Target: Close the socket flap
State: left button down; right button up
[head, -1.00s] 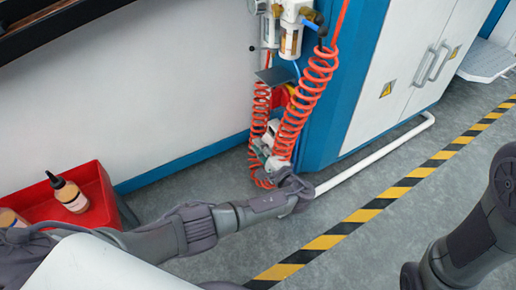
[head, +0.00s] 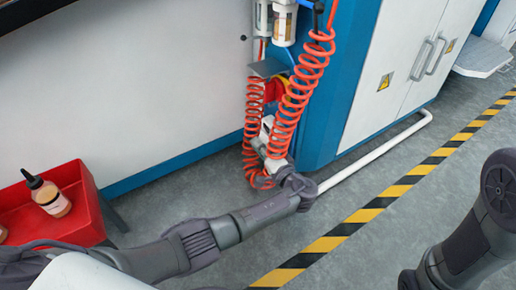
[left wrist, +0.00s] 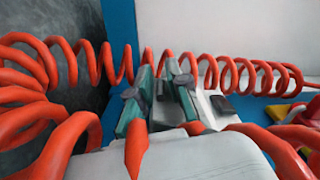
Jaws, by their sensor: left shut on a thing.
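A small dark grey plate (head: 268,69) juts out beside the blue cabinet side, above a red and yellow part (head: 277,91). It may be the socket flap; it looks raised. My left gripper (head: 268,150) is low between the orange coiled hoses, below this plate. Orange coils pass around the fingers. The red and yellow part also shows at the right edge of the left wrist view (left wrist: 298,118). My right gripper is not in view.
Two orange coiled hoses (head: 304,84) hang around my left gripper. The blue and white cabinet (head: 395,60) stands to the right, with a white pipe (head: 375,155) on the floor. A red bin (head: 85,205) with a bottle (head: 48,197) is at left. The floor by the striped line is clear.

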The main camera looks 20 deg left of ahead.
pick_arm(q)
jog(key=shift+w+r, duration=0.15)
jog(key=shift+r, duration=0.05)
jog(key=c, duration=1.2)
grip_release()
jog(key=shift+c, duration=0.2)
jog(key=shift+f, duration=0.1)
